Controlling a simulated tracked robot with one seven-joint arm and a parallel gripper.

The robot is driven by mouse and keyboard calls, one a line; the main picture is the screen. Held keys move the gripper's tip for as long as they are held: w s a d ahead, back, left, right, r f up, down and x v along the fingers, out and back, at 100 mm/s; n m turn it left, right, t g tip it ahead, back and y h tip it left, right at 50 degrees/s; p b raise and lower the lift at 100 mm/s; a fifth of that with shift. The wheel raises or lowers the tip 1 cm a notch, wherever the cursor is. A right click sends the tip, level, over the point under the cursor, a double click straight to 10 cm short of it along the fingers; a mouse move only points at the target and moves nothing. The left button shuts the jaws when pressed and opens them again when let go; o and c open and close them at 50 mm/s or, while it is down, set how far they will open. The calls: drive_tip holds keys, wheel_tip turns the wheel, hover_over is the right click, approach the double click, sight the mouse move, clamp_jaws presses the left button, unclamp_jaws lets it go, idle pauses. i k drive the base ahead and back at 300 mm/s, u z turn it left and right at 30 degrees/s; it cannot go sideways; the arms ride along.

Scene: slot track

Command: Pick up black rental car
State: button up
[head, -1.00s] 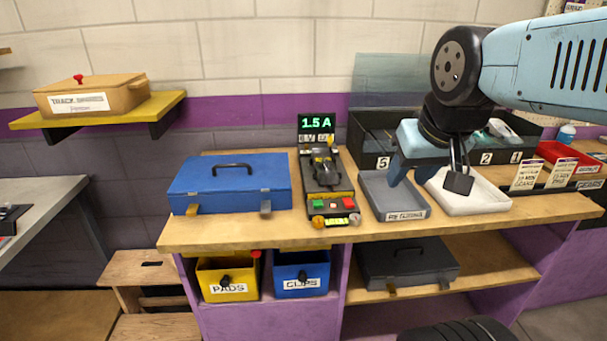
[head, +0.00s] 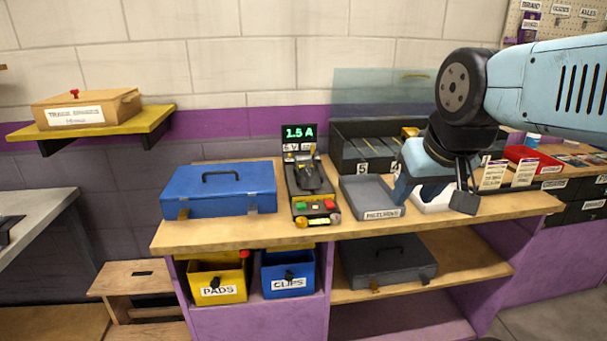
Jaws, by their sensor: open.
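A dark, car-shaped item (head: 308,175) sits on the track of the test stand (head: 316,207), whose display reads 1.5 A. I cannot tell for sure that it is the black rental car. A black rack (head: 362,169) with numbered slots stands behind the trays; slots 5 and 4 show grey lanes, and the rest is partly hidden by my arm. My gripper (head: 436,195) is open and points down over the white tray (head: 432,206), right of the grey tray (head: 372,198). Nothing shows between its fingers.
A blue case (head: 219,191) stands on the bench left of the test stand. A red bin (head: 533,158) and small cards (head: 493,173) are at right. Below are a yellow PADS bin (head: 217,281), a blue CLIPS bin (head: 288,274) and a dark case (head: 389,262). The grey tray looks empty.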

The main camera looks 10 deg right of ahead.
sight(306, 169)
drive_tip(key=z, duration=0.05)
drive_tip(key=i, duration=0.9)
drive_tip(key=u, duration=0.1)
